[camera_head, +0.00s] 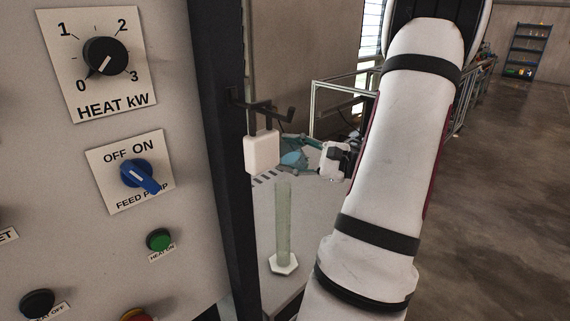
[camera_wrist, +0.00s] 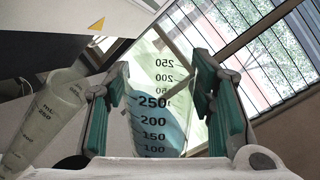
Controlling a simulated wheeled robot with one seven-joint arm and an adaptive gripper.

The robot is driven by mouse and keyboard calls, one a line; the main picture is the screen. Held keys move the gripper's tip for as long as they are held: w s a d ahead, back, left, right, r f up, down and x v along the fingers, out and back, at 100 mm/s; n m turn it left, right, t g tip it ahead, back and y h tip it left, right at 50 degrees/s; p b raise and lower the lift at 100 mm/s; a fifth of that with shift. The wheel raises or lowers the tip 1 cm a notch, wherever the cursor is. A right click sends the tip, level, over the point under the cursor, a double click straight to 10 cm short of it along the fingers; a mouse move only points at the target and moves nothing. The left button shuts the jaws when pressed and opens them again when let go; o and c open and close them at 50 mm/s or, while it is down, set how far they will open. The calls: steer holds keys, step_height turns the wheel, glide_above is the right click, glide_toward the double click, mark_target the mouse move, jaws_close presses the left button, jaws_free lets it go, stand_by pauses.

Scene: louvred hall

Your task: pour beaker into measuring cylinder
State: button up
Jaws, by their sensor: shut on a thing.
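The clear beaker (camera_wrist: 152,88) has black volume marks and holds blue liquid (camera_wrist: 172,128). My gripper (camera_wrist: 162,75) is shut on it, with a teal-padded finger on each side. In the head view my gripper (camera_head: 291,157) holds the beaker off the bench, behind and slightly above the top of the measuring cylinder; its exact tilt is hard to tell. The tall, pale green measuring cylinder (camera_head: 284,225) stands upright on a white hexagonal foot. It also shows at the left of the wrist view (camera_wrist: 42,118), beside the beaker. I see no blue liquid in it.
A dark post (camera_head: 222,150) and a control panel (camera_head: 120,240) with knobs stand at the left. A white block (camera_head: 261,152) with a dark hook (camera_head: 270,109) above it is close to the cylinder. The pale bench (camera_head: 265,215) is clear around the foot.

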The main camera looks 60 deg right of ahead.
steer(key=shift+a+f+n+b, duration=0.15)
steer(key=shift+n+b, duration=0.15)
steer(key=shift+b, duration=0.05)
steer(key=shift+a, duration=0.25)
steer(key=shift+d, duration=0.1)
steer(key=shift+s+a+r+n+b, duration=0.25)
steer(key=shift+s+n+b, duration=0.1)
steer(key=shift+n, duration=0.25)
steer(key=shift+a+n+b, duration=0.2)
steer(key=shift+n+b, duration=0.5)
steer(key=shift+b, duration=0.15)
steer(key=shift+r+n, duration=0.2)
steer(key=shift+n, duration=0.1)
steer(key=shift+b, duration=0.35)
